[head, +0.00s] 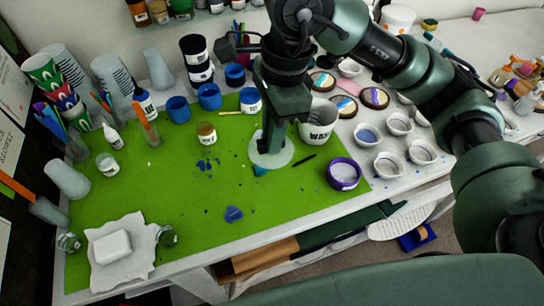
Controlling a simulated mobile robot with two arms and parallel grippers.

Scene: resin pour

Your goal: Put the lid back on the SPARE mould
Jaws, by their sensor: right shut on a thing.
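My right gripper (270,146) reaches down from the upper right over the green mat and is shut on a pale round disc, which looks like the lid (284,158). The disc is roughly level; whether it touches anything below cannot be told. A small teal thing (260,171) shows just past its near edge, mostly hidden by it. A round purple-rimmed container (344,163) with a pale inside stands to the right, apart from the disc. I can read no SPARE label, so I cannot tell which thing is that mould. My left gripper is not in view.
A white WAX cup (319,130) stands close right of my gripper, and a dark stick (304,160) lies near it. Small white cups (367,136) fill the right side. Blue cups (209,99) stand behind. The green mat's (190,205) front middle is mostly clear, except a blue piece (234,214).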

